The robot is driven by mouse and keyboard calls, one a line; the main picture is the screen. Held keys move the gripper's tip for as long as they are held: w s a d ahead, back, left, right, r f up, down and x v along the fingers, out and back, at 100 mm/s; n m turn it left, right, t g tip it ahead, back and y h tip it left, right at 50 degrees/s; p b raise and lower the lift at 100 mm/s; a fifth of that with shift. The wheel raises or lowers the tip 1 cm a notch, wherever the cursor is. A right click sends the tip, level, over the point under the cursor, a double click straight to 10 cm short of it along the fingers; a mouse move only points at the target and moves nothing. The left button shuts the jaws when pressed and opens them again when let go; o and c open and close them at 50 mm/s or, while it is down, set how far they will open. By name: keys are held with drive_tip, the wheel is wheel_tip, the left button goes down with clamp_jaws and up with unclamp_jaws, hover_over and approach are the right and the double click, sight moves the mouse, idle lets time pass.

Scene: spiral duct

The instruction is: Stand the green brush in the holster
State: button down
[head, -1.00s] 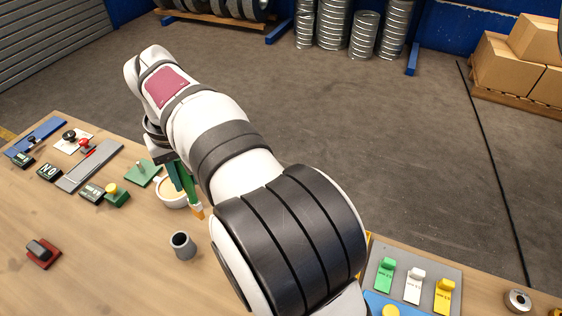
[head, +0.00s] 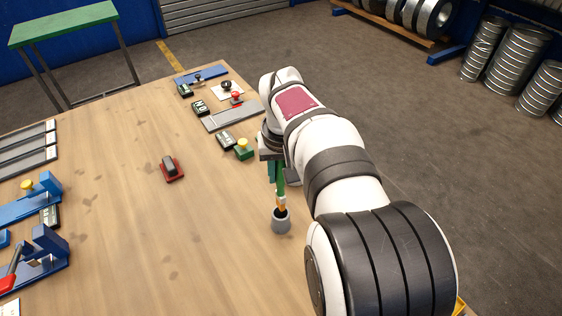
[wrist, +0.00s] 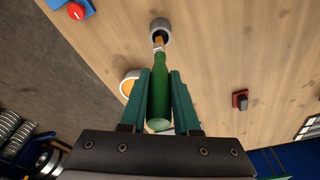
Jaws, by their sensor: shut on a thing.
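The green brush (head: 280,182) hangs bristles-down from my gripper (head: 274,172). In the wrist view my gripper (wrist: 160,76) is shut on its green handle (wrist: 159,100), with one dark green finger on each side. The grey holster (head: 281,223) stands upright on the table below the brush. The orange bristle end is at the holster's mouth in the head view. In the wrist view the bristles overlap the near rim of the holster (wrist: 161,25); I cannot tell how far inside they are.
A white cup with tan contents (wrist: 127,86) stands close beside my gripper. A green block with a yellow knob (head: 243,149) and a red-based block (head: 171,168) sit on the wooden table (head: 130,240). The table around the holster's left side is clear.

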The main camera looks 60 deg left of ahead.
sight(281, 193)
drive_tip(key=shift+f, duration=4.2)
drive_tip(key=c, duration=0.6)
unclamp_jaws()
drive_tip(key=shift+o, duration=0.2)
wheel_tip(281, 193, up, 16)
drive_tip(key=s+d, duration=0.1)
drive_tip(key=d, duration=0.1)
drive_tip(key=shift+d+f, duration=0.15)
drive_tip(key=shift+f, duration=0.05)
